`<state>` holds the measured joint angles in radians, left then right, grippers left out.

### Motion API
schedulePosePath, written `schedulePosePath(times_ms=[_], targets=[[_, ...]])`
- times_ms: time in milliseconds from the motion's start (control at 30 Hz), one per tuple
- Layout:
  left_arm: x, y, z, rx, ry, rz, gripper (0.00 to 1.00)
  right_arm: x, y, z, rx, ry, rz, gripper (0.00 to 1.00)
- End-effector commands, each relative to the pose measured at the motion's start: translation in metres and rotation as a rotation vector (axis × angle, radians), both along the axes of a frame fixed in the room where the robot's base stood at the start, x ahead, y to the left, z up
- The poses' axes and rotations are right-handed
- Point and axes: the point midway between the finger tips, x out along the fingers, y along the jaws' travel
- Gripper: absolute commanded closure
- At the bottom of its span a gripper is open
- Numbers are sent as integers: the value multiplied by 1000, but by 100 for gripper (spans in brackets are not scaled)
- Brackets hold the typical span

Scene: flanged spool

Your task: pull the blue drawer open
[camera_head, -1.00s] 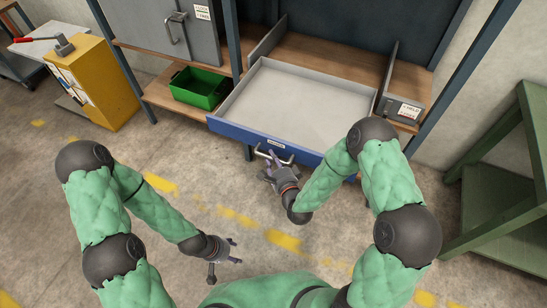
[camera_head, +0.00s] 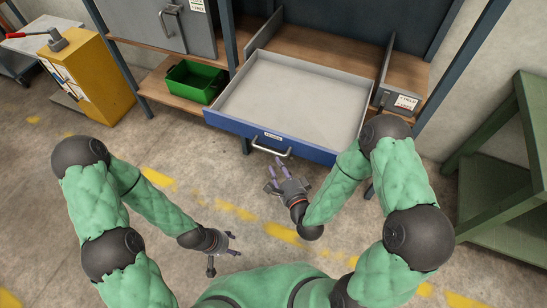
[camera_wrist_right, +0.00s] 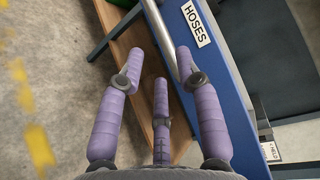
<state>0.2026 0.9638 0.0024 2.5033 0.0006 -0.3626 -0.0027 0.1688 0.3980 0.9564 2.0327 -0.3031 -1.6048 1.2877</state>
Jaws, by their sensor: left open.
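The blue-fronted drawer (camera_head: 229,124) is pulled well out of the workbench, with its grey inside bare and empty. Its metal handle (camera_head: 270,149) is on the front below a small label; the right wrist view shows the handle (camera_wrist_right: 159,30) next to the "HOSES" label. My right gripper (camera_head: 279,170) is just in front of and below the handle. In the right wrist view its purple fingers (camera_wrist_right: 160,75) are spread, with nothing gripped, and the handle lies just beyond their tips. My left gripper (camera_head: 233,243) is open and empty, low over the floor, away from the drawer.
A green bin (camera_head: 194,82) stands on the wooden shelf left of the drawer. A grey cabinet door (camera_head: 160,25) is above it. A yellow cabinet (camera_head: 90,80) stands at left, a green metal rack (camera_head: 500,165) at right. The floor before the drawer is clear.

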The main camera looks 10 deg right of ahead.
Motion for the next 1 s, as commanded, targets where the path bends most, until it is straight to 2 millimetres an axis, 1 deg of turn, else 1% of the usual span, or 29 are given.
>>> schedulePosePath(times_ms=[33, 100, 200, 300, 433, 900, 1000], targets=[[0, 0, 0, 0, 0, 0, 42, -9, -2, 1, 0, 1, -1, 65], [0, 0, 0, 0, 0, 0, 42, -19, -4, 3, 0, 1, -2, 65], [0, 0, 0, 0, 0, 0, 42, -30, -6, 4, 1, 1, -1, 65], [0, 0, 0, 0, 0, 0, 42, -36, -8, 5, 0, 1, -1, 65], [0, 0, 0, 0, 0, 0, 42, -39, -8, 6, -1, -1, 0, 65], [0, 0, 0, 0, 0, 0, 42, -39, -8, 5, 0, 0, 0, 65], [0, 0, 0, 0, 0, 0, 42, -38, -7, 2, -20, 15, 7, 65]])
